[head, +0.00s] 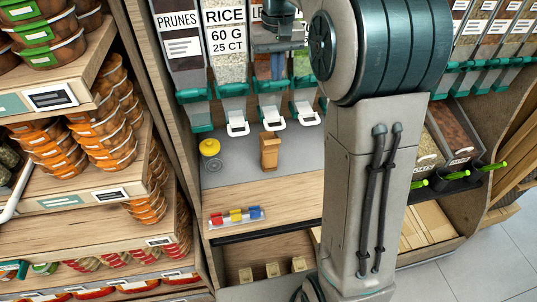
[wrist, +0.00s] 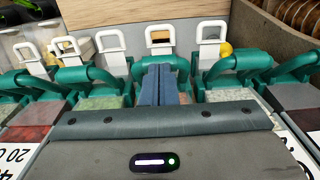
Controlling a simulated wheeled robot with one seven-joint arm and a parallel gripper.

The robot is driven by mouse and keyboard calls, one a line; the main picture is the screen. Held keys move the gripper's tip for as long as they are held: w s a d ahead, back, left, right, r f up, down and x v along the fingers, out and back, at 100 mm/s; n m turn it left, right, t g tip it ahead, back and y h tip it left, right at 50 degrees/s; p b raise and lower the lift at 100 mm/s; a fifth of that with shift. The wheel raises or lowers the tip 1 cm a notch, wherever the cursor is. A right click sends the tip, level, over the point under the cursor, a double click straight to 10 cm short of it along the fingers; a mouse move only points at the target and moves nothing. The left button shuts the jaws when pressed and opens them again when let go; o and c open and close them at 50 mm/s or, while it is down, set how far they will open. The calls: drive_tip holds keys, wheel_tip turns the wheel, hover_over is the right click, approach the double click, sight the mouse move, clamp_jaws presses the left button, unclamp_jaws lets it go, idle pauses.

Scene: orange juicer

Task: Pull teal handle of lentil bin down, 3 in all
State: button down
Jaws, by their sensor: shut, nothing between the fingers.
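The lentil bin (head: 262,45), with its label mostly hidden behind my wrist, is the third from the left in the head view. Its teal handle (head: 268,87) is at the bin's lower front, and a white loop (head: 272,114) hangs below. My gripper (head: 277,76) is shut and empty, its blue fingers pointing down in front of this bin. In the wrist view, the shut fingers (wrist: 161,70) overlap the middle teal handle (wrist: 181,64). Whether they touch it I cannot tell.
Neighbouring teal handles stand close on both sides, including the rice bin's (wrist: 235,63). A shelf of tubs (head: 75,195) stands left.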

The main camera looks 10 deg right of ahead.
drive_tip(key=shift+s+f+b, duration=0.2)
drive_tip(key=shift+f+b, duration=0.75)
drive_tip(key=shift+f, duration=0.25)
drive_tip(key=shift+s+f+b, duration=0.2)
drive_tip(key=shift+f+b, duration=0.7)
drive_tip(key=shift+f, duration=0.3)
drive_tip(key=shift+r, duration=0.1)
drive_tip(key=r+p, duration=0.3)
drive_tip(key=w+r+p, duration=0.1)
drive_tip(key=r+p, duration=0.2)
drive_tip(key=shift+w+r+p, duration=0.1)
drive_tip(key=shift+r+p, duration=0.1)
drive_tip(key=shift+p, duration=0.2)
drive_tip(key=s+r+p, duration=0.2)
drive_tip(key=s+r, duration=0.2)
drive_tip(key=r, duration=0.1)
